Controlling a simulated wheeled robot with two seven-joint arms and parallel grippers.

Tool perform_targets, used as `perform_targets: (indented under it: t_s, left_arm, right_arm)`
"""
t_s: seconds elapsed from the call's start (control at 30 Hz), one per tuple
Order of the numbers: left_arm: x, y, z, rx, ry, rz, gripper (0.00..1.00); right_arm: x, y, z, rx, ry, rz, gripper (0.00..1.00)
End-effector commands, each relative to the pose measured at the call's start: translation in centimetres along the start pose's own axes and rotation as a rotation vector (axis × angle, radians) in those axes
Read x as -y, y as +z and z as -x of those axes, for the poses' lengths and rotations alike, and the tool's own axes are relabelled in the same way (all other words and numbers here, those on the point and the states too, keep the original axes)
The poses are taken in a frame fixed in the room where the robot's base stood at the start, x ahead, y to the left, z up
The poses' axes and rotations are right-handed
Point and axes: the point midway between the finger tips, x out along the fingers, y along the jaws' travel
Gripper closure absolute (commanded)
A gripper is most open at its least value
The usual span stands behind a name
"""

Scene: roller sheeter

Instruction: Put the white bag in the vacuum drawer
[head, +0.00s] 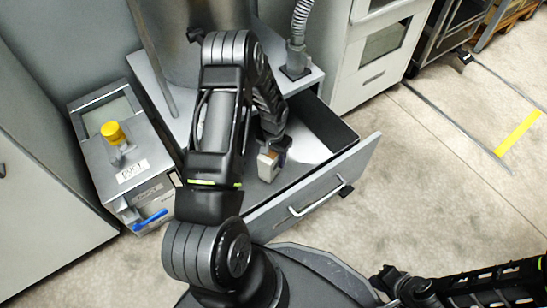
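The vacuum drawer (362,160) is pulled open below the machine in the middle of the head view, its handle facing front. My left arm rises from the bottom and bends down over it. My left gripper (274,148) is inside the drawer near its left side, largely hidden by the arm. A small pale, tan-topped thing (268,164) is at its fingertips. It may be the white bag, but I cannot tell whether the fingers hold it. My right gripper (390,282) is at the lower right, away from the drawer, its fingers too dark to read.
A grey device with a yellow knob (113,132) and a blue handle stands left of the drawer. A grey hose (299,22) rises behind it. A white cabinet (374,60) stands at the back right. The floor (450,190) to the right is clear.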

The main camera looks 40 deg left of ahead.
Motion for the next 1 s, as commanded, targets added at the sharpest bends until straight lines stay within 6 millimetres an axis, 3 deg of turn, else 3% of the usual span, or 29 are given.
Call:
perform_targets:
  t_s: [0.23, 0.27, 0.5, 0.8, 1.0]
  left_arm:
    - [0.0, 0.0, -0.4, 0.0, 0.0, 0.0, 0.92]
    - [0.0, 0.0, -0.3, 0.0, 0.0, 0.0, 0.47]
    - [0.0, 0.0, -0.2, 0.0, 0.0, 0.0, 0.28]
    - [0.0, 0.0, 0.0, 0.0, 0.0, 0.0, 0.28]
    - [0.1, -0.1, 2.0, -0.002, -0.001, 0.001, 0.28]
  right_arm:
    - [-0.1, 0.0, -0.3, 0.0, -0.001, 0.0, 1.0]
    - [-0.1, 0.0, -0.2, 0.0, -0.001, 0.0, 1.0]
    - [-0.1, 0.0, -0.1, 0.0, -0.001, 0.0, 1.0]
    - [0.0, 0.0, 0.0, 0.001, 0.0, 0.0, 1.0]
    - [0.3, 0.1, 1.1, 0.005, 0.0, 0.001, 1.0]
